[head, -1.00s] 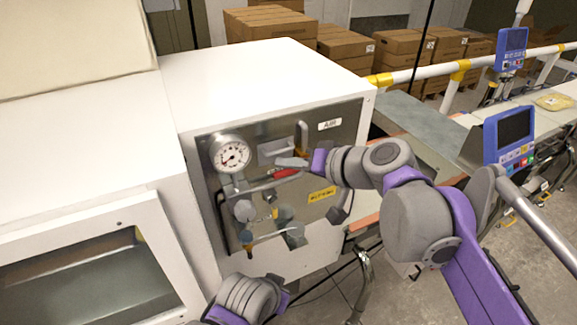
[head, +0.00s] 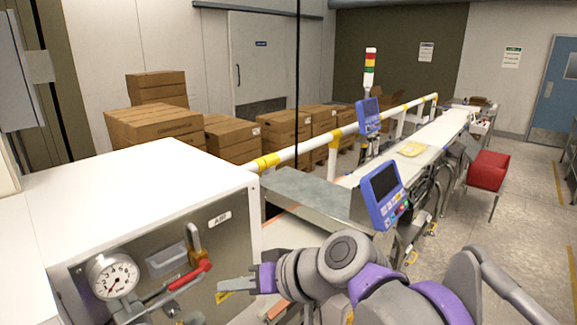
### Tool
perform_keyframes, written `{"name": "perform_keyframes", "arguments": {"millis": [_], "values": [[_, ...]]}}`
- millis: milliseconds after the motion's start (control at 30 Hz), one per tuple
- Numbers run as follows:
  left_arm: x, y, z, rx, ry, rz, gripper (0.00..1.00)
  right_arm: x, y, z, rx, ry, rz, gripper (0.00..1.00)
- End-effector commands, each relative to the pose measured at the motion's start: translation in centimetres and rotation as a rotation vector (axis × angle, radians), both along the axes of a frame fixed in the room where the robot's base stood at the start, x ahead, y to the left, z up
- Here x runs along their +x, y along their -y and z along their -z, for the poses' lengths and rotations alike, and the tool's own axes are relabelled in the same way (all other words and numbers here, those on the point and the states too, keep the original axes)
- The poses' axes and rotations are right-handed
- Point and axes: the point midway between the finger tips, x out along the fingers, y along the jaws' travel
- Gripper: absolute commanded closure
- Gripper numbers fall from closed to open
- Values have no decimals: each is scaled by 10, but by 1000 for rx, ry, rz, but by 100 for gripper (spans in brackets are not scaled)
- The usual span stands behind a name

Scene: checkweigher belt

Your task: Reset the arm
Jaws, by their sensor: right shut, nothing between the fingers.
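My right gripper (head: 236,286) is shut and empty, its fingers pointing left. In the picture it lies just right of and below the red valve handle (head: 190,277); I cannot tell the exact gap in depth. The handle is on the metal panel of a white cabinet (head: 130,205), with a round pressure gauge (head: 115,277) to its left. A brass-coloured part (head: 194,243) sits above the handle. The panel's lower part is cut off by the frame. My left gripper is out of view.
A conveyor line (head: 310,190) runs from the cabinet to the back right. A blue control screen (head: 384,195) stands close beyond my right arm. Stacked cardboard boxes (head: 155,125) stand behind a white rail (head: 315,143).

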Motion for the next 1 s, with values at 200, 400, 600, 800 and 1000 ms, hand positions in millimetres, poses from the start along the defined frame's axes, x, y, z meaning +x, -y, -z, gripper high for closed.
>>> {"name": "perform_keyframes", "arguments": {"millis": [200,400,600,800,1000], "values": [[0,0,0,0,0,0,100,-11,117,121,-267,-28,232,100],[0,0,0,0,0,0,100,-44,219,216,-496,-60,457,100],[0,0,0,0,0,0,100,-75,279,268,-635,-78,604,100],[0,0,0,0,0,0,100,-84,294,280,-672,-81,639,100],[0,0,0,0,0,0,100,-83,293,279,-671,-81,637,100]]}}
